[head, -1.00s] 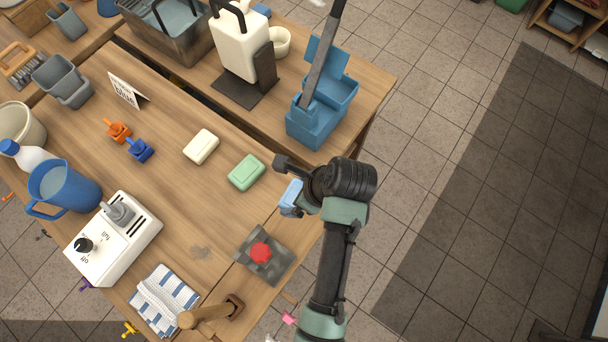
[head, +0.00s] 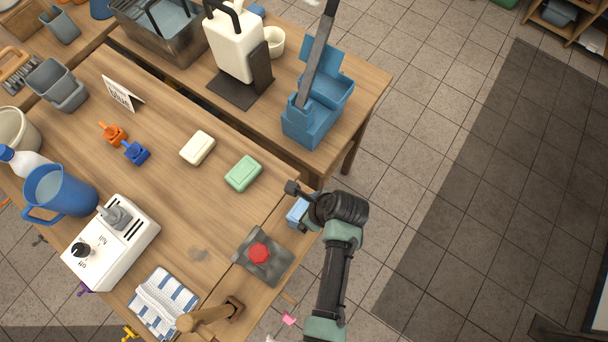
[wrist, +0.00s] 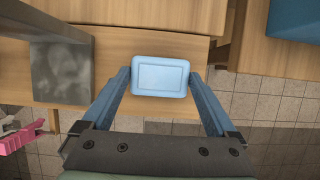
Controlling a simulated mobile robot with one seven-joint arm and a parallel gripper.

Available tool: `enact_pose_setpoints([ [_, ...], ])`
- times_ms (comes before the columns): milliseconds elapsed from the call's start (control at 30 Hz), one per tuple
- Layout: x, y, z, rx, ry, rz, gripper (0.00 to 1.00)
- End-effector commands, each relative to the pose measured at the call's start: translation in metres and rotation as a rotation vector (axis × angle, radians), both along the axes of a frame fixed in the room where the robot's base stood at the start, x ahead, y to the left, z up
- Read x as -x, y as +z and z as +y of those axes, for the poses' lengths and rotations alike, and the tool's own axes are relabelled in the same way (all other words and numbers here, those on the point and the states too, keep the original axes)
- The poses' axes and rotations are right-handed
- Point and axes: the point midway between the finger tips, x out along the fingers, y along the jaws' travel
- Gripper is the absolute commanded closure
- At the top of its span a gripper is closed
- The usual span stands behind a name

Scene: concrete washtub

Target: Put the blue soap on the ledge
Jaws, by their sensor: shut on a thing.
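The blue soap (head: 297,212) is a light-blue rounded block. It also shows in the wrist view (wrist: 160,77), between the two fingertips. My gripper (head: 301,208) is shut on it; both fingers touch its short sides in the wrist view (wrist: 160,82). The ledge (head: 285,262) looks like the narrow wooden strip along the table's right edge, past a seam. The soap overlaps the strip's upper end in the head view. In the wrist view the soap lies over the strip's edge, with floor tiles showing below. I cannot tell whether it touches the wood.
A green soap (head: 243,174) and a cream soap (head: 197,148) lie on the tabletop. A blue caddy (head: 309,124) stands on the back table. Tiled floor (head: 440,220) is open at right.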

Motion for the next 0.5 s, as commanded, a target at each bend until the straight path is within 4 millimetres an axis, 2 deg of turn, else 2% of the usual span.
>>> enact_pose_setpoints([
  [267,-0.0003,-0.0033,0.0000,0.000,0.000,0.000,0.69],
  [300,-0.0001,-0.0034,-0.0001,0.000,0.000,0.000,0.03],
  [333,-0.0001,-0.0030,-0.0001,0.000,0.000,0.000,0.00],
  [500,-0.0001,-0.0029,0.0000,0.000,0.000,0.000,0.00],
])
